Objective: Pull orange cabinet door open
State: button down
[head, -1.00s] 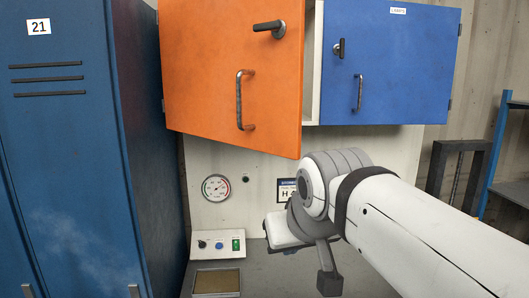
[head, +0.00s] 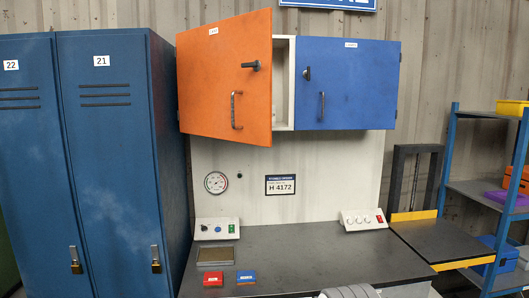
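The orange cabinet door (head: 215,95) hangs partly open, swung out from its left side. A gap at its right edge shows a strip of the pale cabinet interior (head: 283,85). The door has a dark latch lever (head: 250,65) standing out near its upper right and a grey bar handle (head: 236,110) below it. The blue cabinet door (head: 350,85) beside it is shut. My gripper is not in view; only a grey-white piece of my arm shows at the bottom edge. Nothing touches the orange door.
Tall blue lockers (head: 110,150) stand close on the left. A shelf rack (head: 490,190) stands on the right. The space before the door looks clear.

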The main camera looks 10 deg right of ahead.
aim_at(219, 98)
jog(key=u, duration=0.25)
jog(key=k, duration=0.25)
jog(key=z, duration=0.9)
jog(key=i, duration=1.35)
jog(key=u, duration=0.1)
